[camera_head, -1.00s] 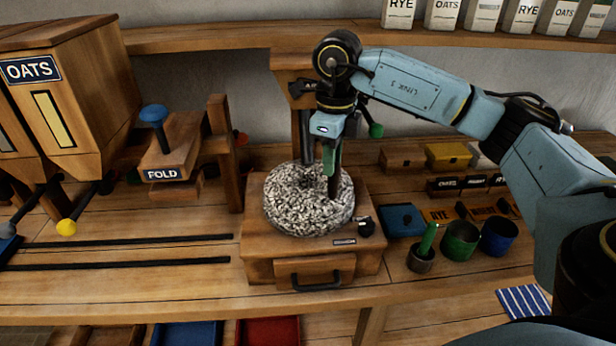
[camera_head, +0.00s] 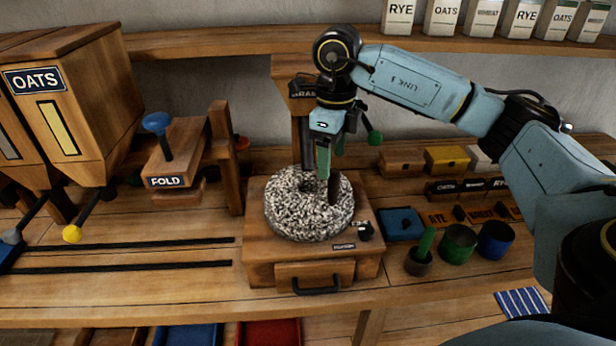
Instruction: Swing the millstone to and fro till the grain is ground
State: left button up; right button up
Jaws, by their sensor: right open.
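The millstone (camera_head: 309,217) is a round, speckled black-and-white stone lying flat on a wooden mill base (camera_head: 262,250) in the middle of the head view. A dark upright handle (camera_head: 333,190) stands on the right part of its top. My right gripper (camera_head: 331,160) is over the stone, pointing down at the handle. Its green-tipped fingers are apart, and one finger lies partly behind the other. Whether they touch the handle cannot be told. The base has a closed front drawer (camera_head: 316,278) with a black pull. No grain or meal is visible. My left gripper is out of view.
The OATS hopper (camera_head: 95,100) and FOLD press (camera_head: 180,155) stand left. Green (camera_head: 458,244) and blue (camera_head: 496,240) cups and a small pot with a green-handled tool (camera_head: 419,262) stand right. A post rises behind the stone. The bench front left is mostly clear, with dark rails.

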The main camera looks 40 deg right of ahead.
notch_tip(320, 180, up, 6)
jog(key=p, duration=0.4)
jog(key=shift+r, duration=0.2)
